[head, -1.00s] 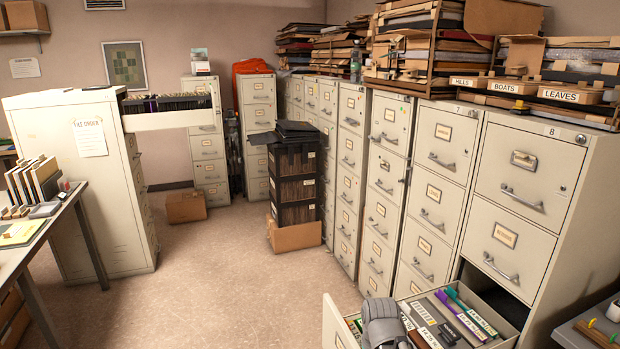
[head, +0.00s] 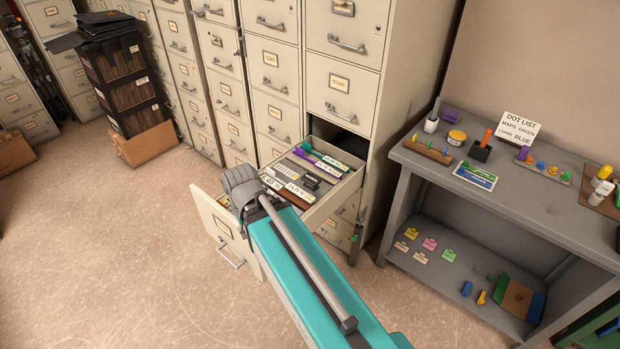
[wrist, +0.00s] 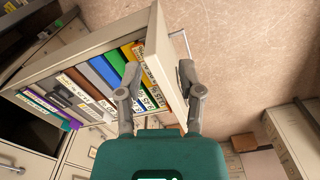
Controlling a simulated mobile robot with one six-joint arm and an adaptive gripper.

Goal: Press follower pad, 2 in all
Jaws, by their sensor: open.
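An open file drawer (head: 333,190) juts from the right-hand cabinet at low height, and the wrist view shows it (wrist: 88,43) from above. It holds upright folders: yellow (wrist: 134,50), green (wrist: 117,62) and blue (wrist: 103,70), then brown and grey ones. A small dark block (wrist: 58,97) sits among the folders farther back; I cannot tell whether it is the follower pad. My gripper (wrist: 159,72) is open and empty over the drawer's front panel, one finger on the folder side, one on the outer side. In the head view my wrist hides the fingers.
Tall cabinets (head: 340,90) rise behind the drawer. A black crate stack (head: 125,85) stands at the upper left. The floor left of the drawer is clear.

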